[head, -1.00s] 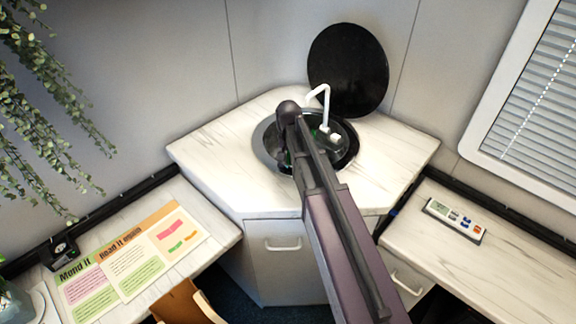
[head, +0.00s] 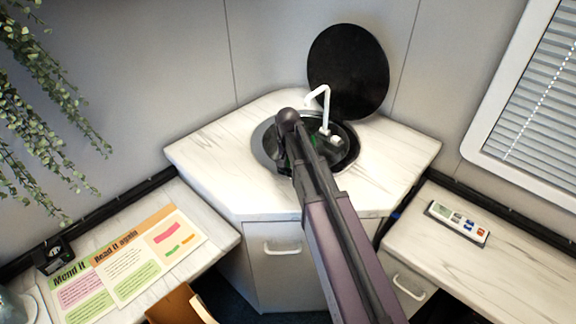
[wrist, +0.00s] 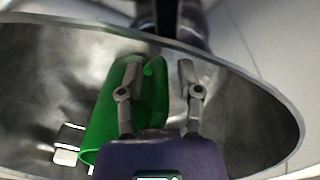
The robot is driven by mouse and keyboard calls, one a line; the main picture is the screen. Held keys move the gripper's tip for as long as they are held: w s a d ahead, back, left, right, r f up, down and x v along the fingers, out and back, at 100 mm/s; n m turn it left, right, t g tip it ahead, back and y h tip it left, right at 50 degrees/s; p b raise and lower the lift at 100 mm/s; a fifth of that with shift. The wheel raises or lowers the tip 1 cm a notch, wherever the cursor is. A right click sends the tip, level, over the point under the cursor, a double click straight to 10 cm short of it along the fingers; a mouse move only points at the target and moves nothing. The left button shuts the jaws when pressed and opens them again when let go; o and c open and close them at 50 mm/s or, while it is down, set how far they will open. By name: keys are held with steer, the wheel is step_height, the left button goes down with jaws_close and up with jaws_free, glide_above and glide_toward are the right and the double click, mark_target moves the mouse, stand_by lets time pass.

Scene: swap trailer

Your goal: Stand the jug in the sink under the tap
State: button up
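The green jug (wrist: 103,122) is inside the round metal sink (wrist: 245,110) in the wrist view. My gripper (wrist: 158,68) reaches into the sink with its fingers apart. Part of the jug lies between the fingers, and a gap shows between the green and the right finger. The jug's base is hidden, so I cannot tell if it rests on the sink floor. In the head view the white tap (head: 326,101) rises at the back of the sink (head: 263,152). My arm hides my gripper and most of the jug there.
A round black lid (head: 348,72) leans upright behind the sink. The marbled corner counter (head: 215,160) is clear around it. Printed sheets (head: 130,262) lie on the left desk and a remote (head: 458,222) on the right desk. A plant (head: 40,110) hangs at left.

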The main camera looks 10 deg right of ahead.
steer(key=shift+r, duration=0.1)
stand_by(0.3)
step_height(320, 180, up, 12)
steer(key=p, duration=1.2)
steer(key=shift+s, duration=0.1)
stand_by(0.7)
steer(key=s+d+n, duration=0.1)
steer(key=s, duration=0.5)
steer(key=s+d+n, duration=0.1)
steer(key=s, duration=0.5)
steer(key=s+d+n, duration=0.1)
steer(key=s+n, duration=0.1)
steer(key=s, duration=0.4)
steer(key=shift+s, duration=0.3)
